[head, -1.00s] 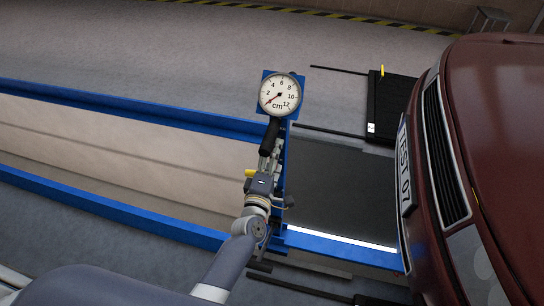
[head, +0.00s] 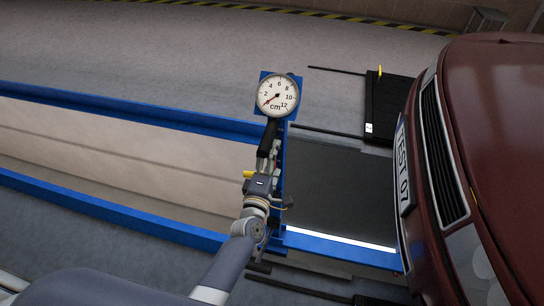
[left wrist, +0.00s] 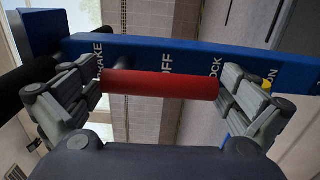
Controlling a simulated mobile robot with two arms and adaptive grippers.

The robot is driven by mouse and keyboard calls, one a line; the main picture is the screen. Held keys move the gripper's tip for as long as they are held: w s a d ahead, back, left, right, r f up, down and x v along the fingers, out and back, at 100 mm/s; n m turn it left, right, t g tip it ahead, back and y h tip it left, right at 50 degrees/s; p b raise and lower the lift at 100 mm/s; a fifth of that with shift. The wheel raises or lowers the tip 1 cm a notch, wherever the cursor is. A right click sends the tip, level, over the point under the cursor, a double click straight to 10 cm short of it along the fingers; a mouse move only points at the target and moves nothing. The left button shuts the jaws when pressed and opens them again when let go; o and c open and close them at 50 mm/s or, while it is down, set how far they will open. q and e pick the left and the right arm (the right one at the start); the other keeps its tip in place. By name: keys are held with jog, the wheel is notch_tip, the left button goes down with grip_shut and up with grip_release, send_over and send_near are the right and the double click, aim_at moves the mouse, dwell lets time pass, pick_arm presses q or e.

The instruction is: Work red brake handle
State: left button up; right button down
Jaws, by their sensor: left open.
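The red brake handle (left wrist: 160,85) shows in the left wrist view as a red horizontal cylinder in front of a blue panel (left wrist: 190,52) with white lettering, including OFF. My left gripper (left wrist: 165,95) is open, with one finger near each end of the red handle. I cannot tell whether either finger touches it. In the head view my left gripper (head: 268,158) is by the blue frame, just below a black grip (head: 269,132). The red handle is hidden there. A round white gauge in cm (head: 277,94) stands above, its red needle near the low end. My right gripper is not in view.
A dark red car (head: 500,150) with plate TEST 07 (head: 403,165) is close on the right. Blue rails (head: 110,115) border a pit (head: 120,165) on the left. A dark platform (head: 340,195) lies between gripper and car. Open floor (head: 170,50) lies behind.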

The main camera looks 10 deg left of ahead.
pick_arm(q)
jog(key=s, duration=1.2)
jog(key=shift+a, duration=0.2)
